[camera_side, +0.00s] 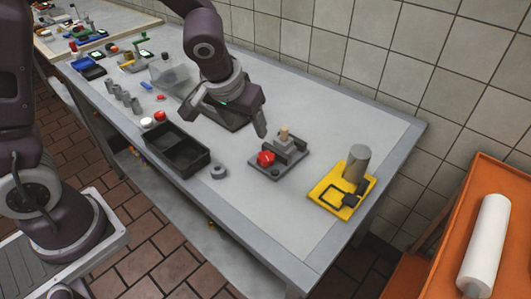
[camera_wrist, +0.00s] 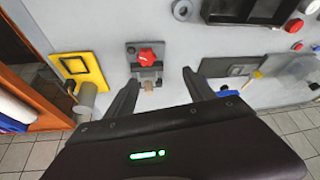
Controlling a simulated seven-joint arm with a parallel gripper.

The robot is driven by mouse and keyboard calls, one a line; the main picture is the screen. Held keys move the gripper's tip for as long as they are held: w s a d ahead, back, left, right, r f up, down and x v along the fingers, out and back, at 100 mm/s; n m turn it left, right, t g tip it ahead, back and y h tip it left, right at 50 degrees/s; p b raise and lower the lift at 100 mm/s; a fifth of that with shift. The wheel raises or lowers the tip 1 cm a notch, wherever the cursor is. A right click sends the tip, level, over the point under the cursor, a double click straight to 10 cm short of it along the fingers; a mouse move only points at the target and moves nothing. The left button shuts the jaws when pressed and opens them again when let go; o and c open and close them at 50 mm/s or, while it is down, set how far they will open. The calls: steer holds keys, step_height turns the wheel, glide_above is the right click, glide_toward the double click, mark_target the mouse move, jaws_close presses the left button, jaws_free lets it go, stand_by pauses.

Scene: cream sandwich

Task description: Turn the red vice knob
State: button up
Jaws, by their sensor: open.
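The red vice knob (camera_side: 266,158) sits on the front side of a small grey vice (camera_side: 290,152) on the grey table. A light wooden peg (camera_side: 284,133) stands upright in the vice. My gripper (camera_side: 262,128) is above and behind the vice, apart from the knob. In the wrist view the knob (camera_wrist: 147,57) lies ahead of my gripper (camera_wrist: 158,72), between the lines of its two spread fingers. The peg (camera_wrist: 149,86) shows between the fingers. The fingers are open and hold nothing.
A yellow plate with a grey cylinder (camera_side: 357,162) stands right of the vice. A black tray (camera_side: 177,150) and a grey ring (camera_side: 218,172) lie to its left. A tiled wall (camera_side: 400,60) runs behind the table. The table in front of the vice is clear.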

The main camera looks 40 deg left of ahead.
glide_toward(265, 156)
steer(key=x, duration=0.8)
steer(key=shift+w+f, duration=0.1)
steer(key=shift+f, duration=0.05)
jaws_close()
steer(key=shift+h, duration=0.3)
steer(key=m+h, duration=0.1)
steer(key=m, duration=0.2)
steer(key=shift+a+m, duration=0.2)
steer(key=shift+m, duration=0.2)
steer(key=shift+a+m+g+h, duration=0.15)
steer(key=shift+m+h, duration=0.3)
steer(key=shift+m, duration=0.45)
steer(key=shift+d+m+g+h, duration=0.15)
steer(key=shift+m+h, duration=0.3)
steer(key=shift+m, duration=0.45)
steer(key=shift+a, duration=0.1)
